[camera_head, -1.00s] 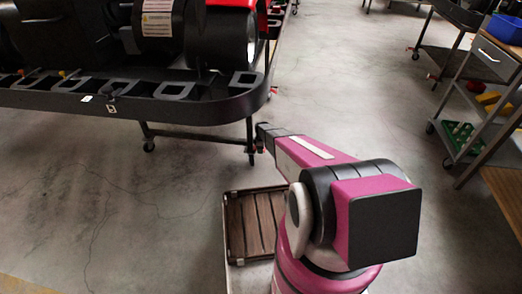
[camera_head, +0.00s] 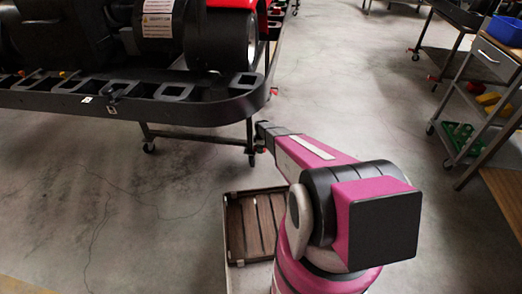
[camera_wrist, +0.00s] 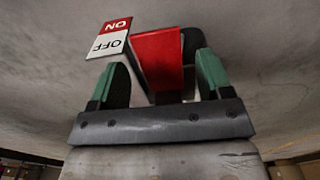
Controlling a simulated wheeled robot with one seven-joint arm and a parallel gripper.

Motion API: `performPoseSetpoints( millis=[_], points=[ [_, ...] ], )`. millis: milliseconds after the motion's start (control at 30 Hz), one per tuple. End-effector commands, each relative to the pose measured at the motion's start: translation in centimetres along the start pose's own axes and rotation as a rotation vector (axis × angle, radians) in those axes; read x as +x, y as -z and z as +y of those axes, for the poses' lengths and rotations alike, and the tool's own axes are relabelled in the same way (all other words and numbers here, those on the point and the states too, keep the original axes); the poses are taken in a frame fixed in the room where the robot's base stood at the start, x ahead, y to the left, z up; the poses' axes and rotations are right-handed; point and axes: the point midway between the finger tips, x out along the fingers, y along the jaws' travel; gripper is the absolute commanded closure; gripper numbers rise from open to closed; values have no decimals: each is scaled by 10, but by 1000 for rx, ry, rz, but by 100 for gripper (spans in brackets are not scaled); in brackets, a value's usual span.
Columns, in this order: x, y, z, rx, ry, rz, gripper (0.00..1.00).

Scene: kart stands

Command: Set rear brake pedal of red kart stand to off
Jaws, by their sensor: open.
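In the wrist view, a red pedal (camera_wrist: 159,60) with a dark part on its right side stands between the fingers of my gripper (camera_wrist: 160,82). The gripper is open, with one green-tipped finger on each side of the pedal. I cannot tell whether either finger touches it. A label (camera_wrist: 109,38), red with ON and white with OFF, sits just left of the pedal and appears upside down. In the head view, the kart stand (camera_head: 215,112) has a black bumper rim and a little red at its top. My arm reaches to its right end; the gripper and pedal cannot be made out there.
A caster leg (camera_head: 250,143) of the stand is close to my forearm. A trolley (camera_head: 482,105) with a blue bin (camera_head: 504,29) and coloured parts stands at the right. The concrete floor (camera_head: 345,85) between the stand and the trolley is clear.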

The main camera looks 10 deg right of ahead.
Motion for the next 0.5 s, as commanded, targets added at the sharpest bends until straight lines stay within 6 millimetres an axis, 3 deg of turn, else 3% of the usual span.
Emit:
performPoseSetpoints(
  millis=[300, 500],
  points=[
    [-61, -1, -2, 0, 0, 0, 28],
    [-84, 0, -1, 0, 1, 0, 28]
  ],
)
